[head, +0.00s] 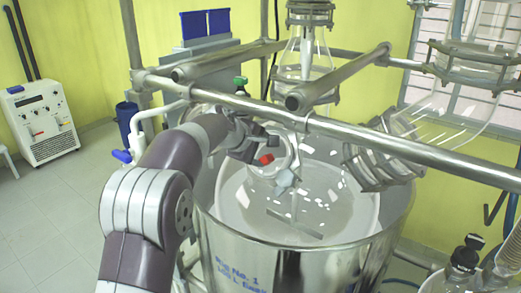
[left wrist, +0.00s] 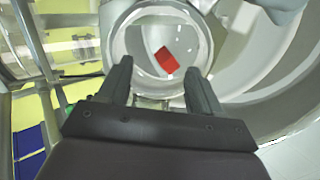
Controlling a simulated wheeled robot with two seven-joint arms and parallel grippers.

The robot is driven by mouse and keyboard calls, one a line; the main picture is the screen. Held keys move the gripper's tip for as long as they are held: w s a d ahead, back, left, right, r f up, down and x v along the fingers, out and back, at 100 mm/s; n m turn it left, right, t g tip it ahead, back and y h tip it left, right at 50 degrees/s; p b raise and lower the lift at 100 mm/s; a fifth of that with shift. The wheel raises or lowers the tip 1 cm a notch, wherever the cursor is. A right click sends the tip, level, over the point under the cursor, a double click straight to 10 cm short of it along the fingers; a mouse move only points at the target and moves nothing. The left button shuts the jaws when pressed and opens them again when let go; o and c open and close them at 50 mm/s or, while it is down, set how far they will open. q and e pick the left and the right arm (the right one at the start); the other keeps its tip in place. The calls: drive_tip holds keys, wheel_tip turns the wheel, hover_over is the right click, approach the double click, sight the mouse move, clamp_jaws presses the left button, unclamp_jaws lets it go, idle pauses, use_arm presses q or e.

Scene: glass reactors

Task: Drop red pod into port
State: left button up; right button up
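The red pod (head: 266,158) shows just below and beside my left gripper (head: 258,147) in the head view. In the left wrist view the red pod (left wrist: 166,61) lies beyond the fingertips, inside the outline of the round port (left wrist: 203,35). My left gripper (left wrist: 158,68) is open, with clear gaps between the pod and both fingers. The port (head: 290,155) is a round glass opening at the top of the steel reactor vessel (head: 300,265). I cannot tell whether the pod is in the air or resting on something. My right gripper is not in view.
A metal rail (head: 370,152) crosses above the vessel. A clamped glass flask (head: 440,118) stands to the right, and another glass vessel (head: 305,55) hangs behind. A capped bottle (head: 465,258) is at the lower right. Open floor (head: 45,220) lies to the left.

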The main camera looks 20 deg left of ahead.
use_arm(q)
drive_tip(key=shift+w, duration=0.1)
drive_tip(key=shift+r+b, duration=0.1)
drive_tip(key=shift+b, duration=0.2)
drive_tip(key=s+a+r+b, duration=0.1)
drive_tip(key=s+a+b, duration=0.1)
drive_tip(key=s+b, duration=0.2)
drive_tip(key=s+a+r+b, duration=0.2)
drive_tip(key=s+a+b, duration=0.1)
drive_tip(key=s, duration=0.8)
drive_tip(key=shift+a+b, duration=0.15)
drive_tip(key=shift+b, duration=0.3)
idle(0.4)
